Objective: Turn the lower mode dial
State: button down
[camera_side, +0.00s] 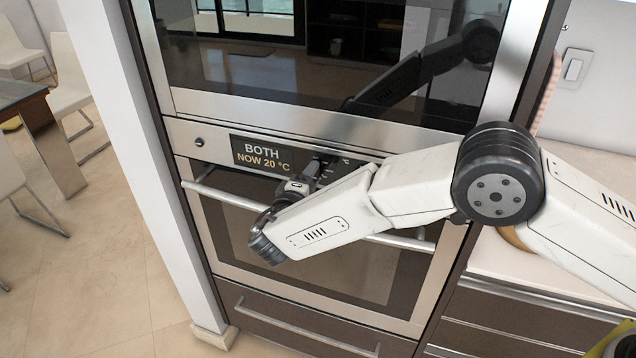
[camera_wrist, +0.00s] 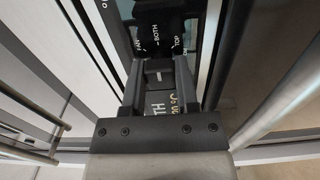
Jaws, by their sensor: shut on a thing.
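The lower mode dial (camera_wrist: 160,73) is a dark knob with a light line on its face, seen between my fingers in the wrist view. The labels BOTH and TOP and part of another word are printed around it. My gripper (camera_wrist: 159,68) is shut on the dial, one finger on each side. In the side view my gripper (camera_side: 314,171) is at the lower oven's control panel, and my wrist hides most of the dial. The lower oven's display (camera_side: 262,154) reads BOTH, NOW 20 °C.
The lower oven's door handle (camera_side: 222,197) runs across just below the panel, behind my forearm. The upper oven's glass door (camera_side: 300,70) is above. A drawer handle (camera_side: 300,330) is below.

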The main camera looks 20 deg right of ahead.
dwell(0.3)
jog(key=shift+c, duration=1.8)
grip_release()
jog(key=v, duration=0.7)
jog(key=shift+s+a, duration=0.3)
jog(key=shift+s, duration=0.05)
